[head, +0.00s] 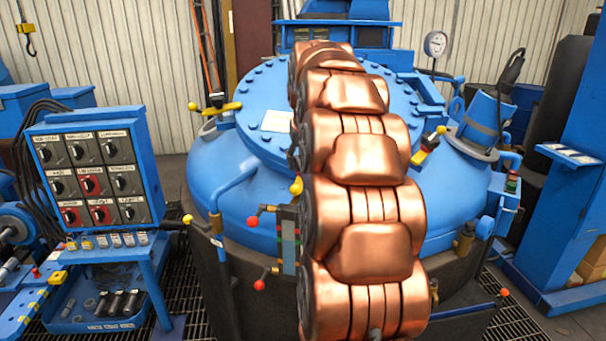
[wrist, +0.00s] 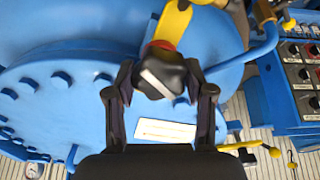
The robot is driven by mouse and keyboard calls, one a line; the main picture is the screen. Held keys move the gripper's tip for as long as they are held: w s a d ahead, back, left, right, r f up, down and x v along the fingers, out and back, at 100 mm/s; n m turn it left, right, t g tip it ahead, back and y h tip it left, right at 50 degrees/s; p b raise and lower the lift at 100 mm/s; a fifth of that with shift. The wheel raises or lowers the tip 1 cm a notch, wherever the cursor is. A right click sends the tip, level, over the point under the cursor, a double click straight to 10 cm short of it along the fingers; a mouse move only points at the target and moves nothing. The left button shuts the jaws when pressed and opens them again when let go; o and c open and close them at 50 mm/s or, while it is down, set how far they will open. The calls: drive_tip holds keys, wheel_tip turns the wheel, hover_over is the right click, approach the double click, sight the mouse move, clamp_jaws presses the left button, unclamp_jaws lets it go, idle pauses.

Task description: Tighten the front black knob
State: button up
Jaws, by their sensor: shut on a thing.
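The black knob (wrist: 160,76) is in the upper middle of the wrist view. It is lobed, with a white line across its face and a red ring behind it, at the end of a yellow part (wrist: 172,27). My gripper (wrist: 160,80) has one finger on each side of the knob and is shut on it. The exact contact points are hard to see. Neither this knob nor my gripper can be made out in the head view, where the middle of the picture is blocked.
The blue vessel lid (head: 262,100) has bolts around its rim and a pale label (head: 276,121). A control panel (head: 92,180) with several rotary switches stands at left. Levers with red balls (head: 252,221) and yellow balls (head: 187,219) stick out at the vessel's front. A gauge (head: 435,43) stands behind.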

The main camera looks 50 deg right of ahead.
drive_tip(key=m+b, duration=0.5)
drive_tip(key=m, duration=0.1)
drive_tip(key=shift+f+m, duration=0.15)
drive_tip(key=shift+m, duration=0.15)
drive_tip(key=m+b, duration=0.2)
drive_tip(key=m, duration=0.3)
drive_tip(key=shift+b, duration=0.35)
drive_tip(key=shift+r+m, duration=0.25)
drive_tip(key=shift+m, duration=0.15)
drive_tip(key=o, duration=1)
drive_tip(key=shift+a, duration=0.15)
drive_tip(key=shift+o, duration=0.8)
drive_tip(key=shift+g, duration=0.3)
drive_tip(key=shift+v, duration=2.45)
drive_tip(key=s+a, duration=0.8)
drive_tip(key=shift+s+a, duration=0.25)
drive_tip(key=shift+s, duration=0.05)
